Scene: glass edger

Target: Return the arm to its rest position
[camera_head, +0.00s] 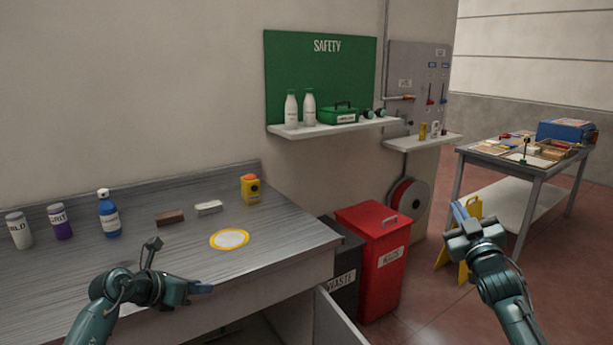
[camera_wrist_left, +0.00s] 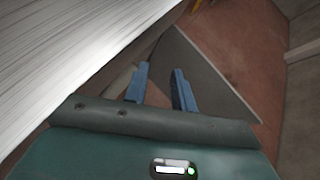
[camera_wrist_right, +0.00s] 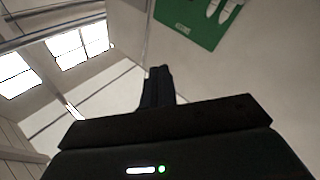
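My left gripper (camera_head: 204,288) is in front of the grey workbench at the lower left of the head view, near the bench's front edge. In the left wrist view its two blue fingers (camera_wrist_left: 160,88) are apart with nothing between them.
The workbench (camera_head: 285,235) holds several bottles, two small blocks, a yellow device (camera_head: 251,190) and a yellow-ringed disc (camera_head: 229,239). A red bin (camera_head: 375,260) and a dark waste bin (camera_head: 343,270) stand right of it. A door or drawer (camera_head: 335,322) stands open below the bench.

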